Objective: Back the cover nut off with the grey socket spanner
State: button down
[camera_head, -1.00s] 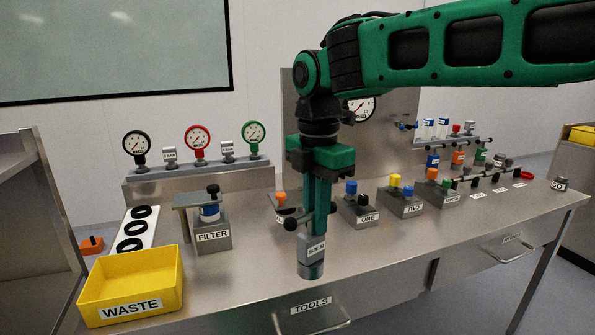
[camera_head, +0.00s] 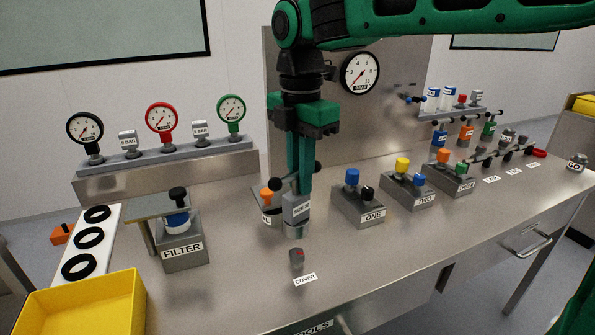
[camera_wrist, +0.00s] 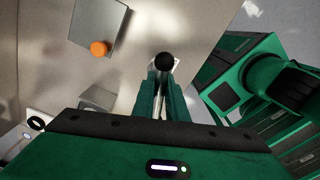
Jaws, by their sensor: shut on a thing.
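The grey socket spanner (camera_head: 297,212) hangs upright in my gripper (camera_head: 300,182), its labelled socket end downward. My gripper is shut on it near the dark cross handle with round black ends. In the wrist view a black ball end of the spanner (camera_wrist: 165,60) shows between the fingertips (camera_wrist: 163,76). The cover nut (camera_head: 297,258) is a small dark grey piece with a reddish mark, standing on the bench behind the COVER label (camera_head: 305,280). In the head view the socket end appears just above and behind the nut, apart from it. The nut cannot be made out in the wrist view.
A block with an orange knob (camera_head: 267,195) stands close behind the spanner on its left. Block ONE (camera_head: 362,208) is to the right, the FILTER block (camera_head: 184,252) to the left. The yellow bin (camera_head: 85,312) is at front left. Bench around the nut is clear.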

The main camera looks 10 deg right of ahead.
aim_at(301, 210)
jog(key=shift+w, duration=0.1)
jog(key=shift+f, duration=4)
jog(key=n, duration=0.7)
jog(key=shift+w+a, duration=0.15)
jog(key=shift+a, duration=0.05)
jog(key=shift+r, duration=3.45)
